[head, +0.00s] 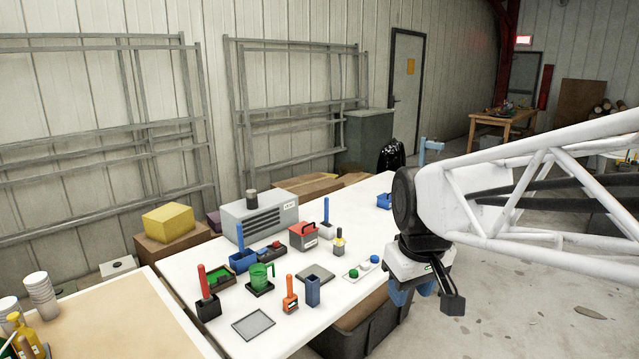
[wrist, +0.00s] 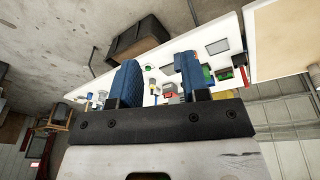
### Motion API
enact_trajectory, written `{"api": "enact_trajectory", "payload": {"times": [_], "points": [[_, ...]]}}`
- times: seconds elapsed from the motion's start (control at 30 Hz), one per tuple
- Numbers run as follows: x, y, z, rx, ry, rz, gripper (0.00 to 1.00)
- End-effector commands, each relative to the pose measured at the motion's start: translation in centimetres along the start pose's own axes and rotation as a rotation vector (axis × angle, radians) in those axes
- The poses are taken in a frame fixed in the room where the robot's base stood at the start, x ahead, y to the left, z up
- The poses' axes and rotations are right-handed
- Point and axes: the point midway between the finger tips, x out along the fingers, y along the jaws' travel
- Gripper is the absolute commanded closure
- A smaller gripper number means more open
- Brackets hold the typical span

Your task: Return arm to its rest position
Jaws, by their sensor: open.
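My arm reaches in from the right in the head view, with my gripper (head: 412,292) hanging past the near right edge of the white table (head: 212,277). The blue fingers point down and the gripper stands apart from the things on the table. In the wrist view my gripper (wrist: 158,85) shows two blue fingers spread apart with nothing held between them. The white table also shows in the wrist view (wrist: 225,30), beyond the fingers. Part of the table's near right edge is hidden behind the gripper.
On the table stand a grey machine (head: 260,218), a red box (head: 303,237), a green mug (head: 260,278), a blue holder (head: 313,291) and several small tools. A dark bin (head: 365,330) sits below the table edge. Concrete floor (head: 520,325) lies open at right.

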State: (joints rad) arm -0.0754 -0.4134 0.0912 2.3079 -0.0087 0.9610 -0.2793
Motion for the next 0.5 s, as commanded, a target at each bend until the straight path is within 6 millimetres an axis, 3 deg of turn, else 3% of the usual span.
{"api": "enact_trajectory", "payload": {"times": [0.3,0.5], "points": [[0.8,-0.7,8.4,0.215,0.02,0.015,0.58],[1.7,-1.2,12.3,0.321,0.03,0.021,0.58]]}}
